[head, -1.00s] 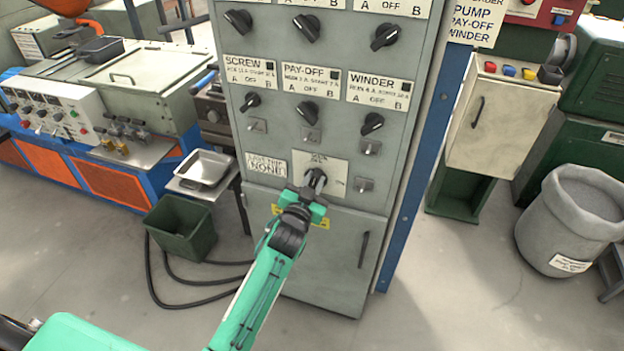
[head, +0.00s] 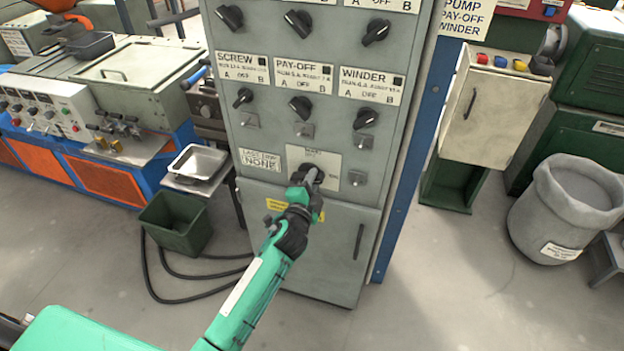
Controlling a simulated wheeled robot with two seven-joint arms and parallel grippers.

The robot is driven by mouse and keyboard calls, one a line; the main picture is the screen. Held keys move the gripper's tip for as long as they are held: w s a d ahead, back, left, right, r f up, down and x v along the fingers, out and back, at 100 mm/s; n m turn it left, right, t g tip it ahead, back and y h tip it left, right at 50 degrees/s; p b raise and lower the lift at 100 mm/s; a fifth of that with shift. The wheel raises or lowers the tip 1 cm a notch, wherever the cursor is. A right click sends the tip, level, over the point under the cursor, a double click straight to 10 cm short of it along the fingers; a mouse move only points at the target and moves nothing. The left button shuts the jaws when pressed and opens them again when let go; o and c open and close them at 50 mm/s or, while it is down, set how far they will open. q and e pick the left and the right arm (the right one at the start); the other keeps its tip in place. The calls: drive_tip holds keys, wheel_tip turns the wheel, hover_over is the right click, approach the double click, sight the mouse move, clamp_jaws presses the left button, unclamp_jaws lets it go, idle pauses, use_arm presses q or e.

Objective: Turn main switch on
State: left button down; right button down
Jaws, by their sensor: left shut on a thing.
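The main switch is on a pale plate (head: 328,158) low on the grey control cabinet (head: 262,215), above its lower door. My left gripper (head: 308,178) is at this plate, shut on the dark main switch knob. The fingers and wrist hide most of the knob, so its exact angle is hard to tell. The small print on the plate is only partly readable. My right gripper is not in view.
Rows of black selector knobs sit above, including the winder knob (head: 365,118). A green bin (head: 176,222) and metal tray (head: 197,163) are left of the cabinet. A grey barrel (head: 565,210) stands at right.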

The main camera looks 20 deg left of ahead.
use_arm(q)
drive_tip(key=m, duration=0.3)
drive_tip(key=shift+d+f, duration=0.1)
drive_tip(key=shift+f, duration=0.25)
drive_tip(key=shift+m, duration=0.4)
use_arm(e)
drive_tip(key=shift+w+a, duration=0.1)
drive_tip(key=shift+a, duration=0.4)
use_arm(q)
drive_tip(key=shift+f, duration=0.1)
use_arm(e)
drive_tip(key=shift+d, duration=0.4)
use_arm(q)
drive_tip(key=c, duration=1.3)
unclamp_jaws()
drive_tip(key=shift+s, duration=0.15)
